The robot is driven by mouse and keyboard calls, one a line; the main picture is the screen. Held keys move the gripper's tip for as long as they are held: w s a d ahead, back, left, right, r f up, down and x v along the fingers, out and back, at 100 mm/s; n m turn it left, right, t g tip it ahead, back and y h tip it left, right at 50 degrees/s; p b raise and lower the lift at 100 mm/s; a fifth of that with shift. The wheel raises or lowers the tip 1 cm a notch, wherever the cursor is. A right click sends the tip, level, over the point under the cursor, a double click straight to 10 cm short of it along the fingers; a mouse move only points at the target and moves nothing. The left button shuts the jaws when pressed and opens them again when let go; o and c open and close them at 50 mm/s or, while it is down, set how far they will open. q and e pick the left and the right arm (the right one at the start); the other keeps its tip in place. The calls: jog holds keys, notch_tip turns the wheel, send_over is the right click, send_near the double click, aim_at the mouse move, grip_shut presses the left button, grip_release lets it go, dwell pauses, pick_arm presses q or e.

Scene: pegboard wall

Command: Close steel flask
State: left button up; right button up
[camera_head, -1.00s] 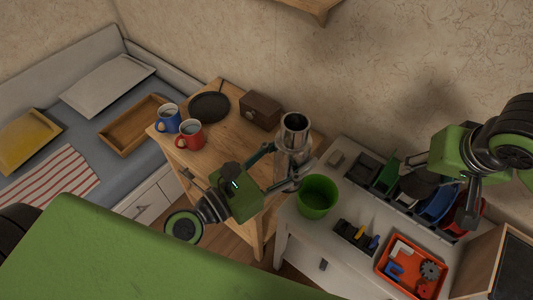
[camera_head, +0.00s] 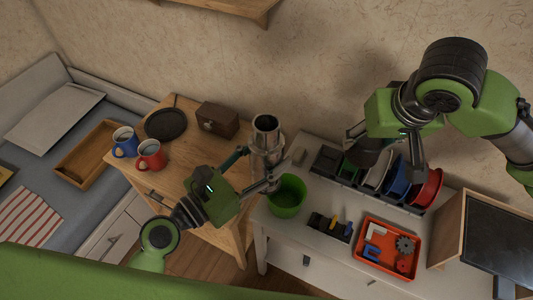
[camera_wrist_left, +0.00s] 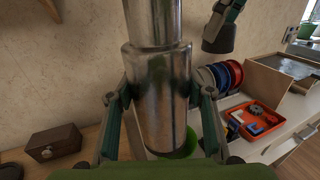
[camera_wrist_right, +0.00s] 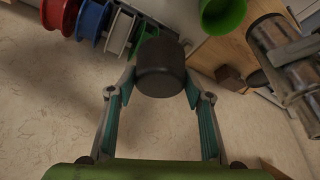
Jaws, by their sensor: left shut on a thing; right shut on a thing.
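The steel flask (camera_head: 266,142) is upright with an open mouth at its top, above the gap between the wooden cabinet and the white table. My left gripper (camera_head: 268,170) is shut on the flask; in the left wrist view the flask (camera_wrist_left: 158,85) stands between its fingers. My right gripper (camera_head: 388,143) is shut on a dark round cap (camera_head: 366,153) and holds it in the air right of the flask, above the spools. In the right wrist view the cap (camera_wrist_right: 161,68) sits between the fingertips, apart from the flask (camera_wrist_right: 298,66) at the right.
A green bucket (camera_head: 286,197) stands on the white table just below the flask. Coloured spools (camera_head: 397,180) and an orange tray (camera_head: 388,245) lie further right. Two mugs (camera_head: 150,155), a black pan (camera_head: 166,123) and a wooden box (camera_head: 217,120) stand on the cabinet.

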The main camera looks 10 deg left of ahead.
jog(key=w+a+r+n+y, duration=0.1)
jog(key=w+a+r+n, duration=0.15)
jog(key=a+r, duration=0.5)
notch_tip(320, 180, up, 6)
jog(key=n+g+y, duration=0.3)
jog(key=n, duration=0.8)
send_over(261, 122)
jog(key=w+d, duration=0.2)
jog(key=shift+s+a, duration=0.1)
jog(key=shift+s, duration=0.15)
jog(key=shift+s+a+r+n+g, duration=0.2)
jog(key=shift+s+a+n+g, duration=0.15)
jog(key=shift+n, duration=0.4)
jog(key=shift+s+a+r+n+g, duration=0.1)
jog(key=shift+s+r+n+g, duration=0.25)
jog(key=shift+n, duration=0.35)
jog(key=shift+f, duration=0.3)
jog(key=shift+f, duration=1.9)
jog(key=shift+d+f, duration=0.1)
jog(key=shift+f, duration=0.75)
